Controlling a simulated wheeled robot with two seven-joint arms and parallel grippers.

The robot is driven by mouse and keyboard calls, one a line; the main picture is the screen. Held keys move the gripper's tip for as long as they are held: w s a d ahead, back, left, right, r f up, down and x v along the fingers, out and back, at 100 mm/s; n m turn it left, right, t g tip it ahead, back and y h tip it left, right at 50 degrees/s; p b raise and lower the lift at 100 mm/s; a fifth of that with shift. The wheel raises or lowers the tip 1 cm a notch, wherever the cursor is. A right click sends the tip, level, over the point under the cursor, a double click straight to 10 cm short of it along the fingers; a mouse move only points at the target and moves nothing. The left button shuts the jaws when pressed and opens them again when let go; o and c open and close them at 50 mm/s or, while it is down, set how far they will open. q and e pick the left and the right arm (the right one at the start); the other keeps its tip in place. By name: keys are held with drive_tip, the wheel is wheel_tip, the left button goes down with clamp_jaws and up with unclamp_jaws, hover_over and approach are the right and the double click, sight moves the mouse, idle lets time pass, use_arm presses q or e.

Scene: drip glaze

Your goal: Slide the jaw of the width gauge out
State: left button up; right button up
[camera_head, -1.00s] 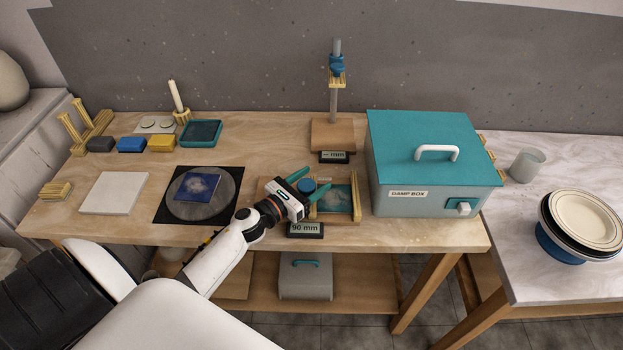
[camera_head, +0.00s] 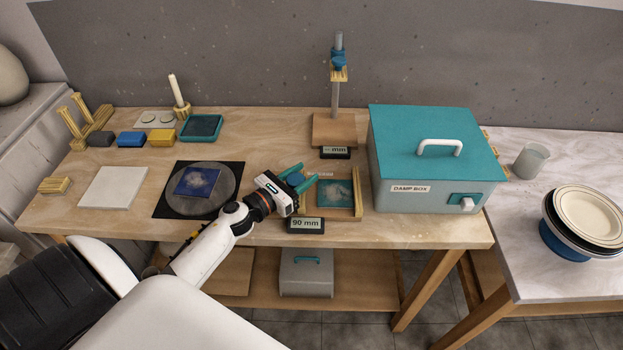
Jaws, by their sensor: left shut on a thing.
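The width gauge (camera_head: 358,192) lies on the wooden table, with its wooden fence at the right. A teal tile with a pale mottled patch (camera_head: 335,193) lies in it. Its display (camera_head: 306,225) in front reads 90 mm. My left gripper (camera_head: 303,179) reaches in from the left, its teal fingers at the left side of the gauge. It is shut on the gauge's jaw, which is mostly hidden by the fingers and gripper body. My right gripper is not in view.
A round dark turntable (camera_head: 200,205) with a blue tile (camera_head: 198,182) is left of the gripper. The teal-lidded damp box (camera_head: 400,195) stands close to the gauge's right. A wooden height stand (camera_head: 333,128) is behind. A white slab (camera_head: 114,190) lies at left.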

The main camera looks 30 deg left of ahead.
use_arm(q)
drive_tip(key=shift+s+a, duration=0.1)
drive_tip(key=o, duration=1.3)
drive_tip(key=shift+o, duration=0.2)
drive_tip(key=b+v, duration=0.3)
drive_tip(key=v, duration=0.8)
drive_tip(key=shift+f+b, duration=0.15)
drive_tip(key=shift+b, duration=0.15)
drive_tip(key=shift+s+a, duration=0.2)
drive_tip(key=shift+s, duration=0.25)
